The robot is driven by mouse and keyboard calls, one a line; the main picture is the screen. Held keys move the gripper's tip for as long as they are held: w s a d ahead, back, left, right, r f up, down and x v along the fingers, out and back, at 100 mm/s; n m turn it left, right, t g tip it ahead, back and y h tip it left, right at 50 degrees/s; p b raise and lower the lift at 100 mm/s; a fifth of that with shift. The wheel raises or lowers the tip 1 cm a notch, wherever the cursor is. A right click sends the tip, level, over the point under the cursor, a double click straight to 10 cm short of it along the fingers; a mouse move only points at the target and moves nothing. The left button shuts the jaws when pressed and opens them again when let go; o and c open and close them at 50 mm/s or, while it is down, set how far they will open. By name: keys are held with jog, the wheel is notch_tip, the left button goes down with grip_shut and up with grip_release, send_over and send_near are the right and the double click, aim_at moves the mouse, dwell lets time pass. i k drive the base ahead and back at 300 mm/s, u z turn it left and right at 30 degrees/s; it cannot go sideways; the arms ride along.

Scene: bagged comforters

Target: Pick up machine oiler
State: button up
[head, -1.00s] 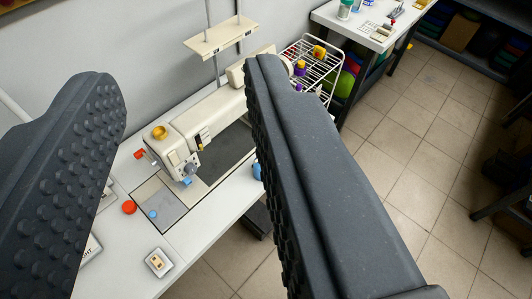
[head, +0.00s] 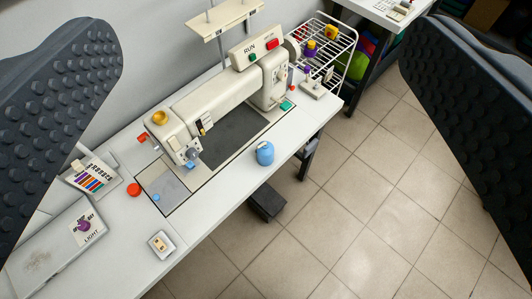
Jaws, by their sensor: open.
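A small blue rounded container with a pale top (head: 265,153) stands on the white sewing table (head: 225,198), near its front edge and right of the machine's needle end. It looks like the machine oiler, though no spout can be made out. My gripper (head: 260,48) is open wide and empty, with one dark studded finger at each side of the view. The blue container shows in the gap between the fingers, farther off and touched by neither.
A cream sewing machine (head: 215,90) stands close behind the container. A red knob (head: 134,189), a switch box (head: 161,244) and a light control box (head: 55,245) lie to the left. A white wire rack (head: 335,45) stands beyond. Tiled floor lies right of the table.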

aim_at(264, 151)
jog(key=z, duration=1.3)
jog(key=k, duration=0.85)
jog(key=u, duration=1)
jog(key=i, duration=1)
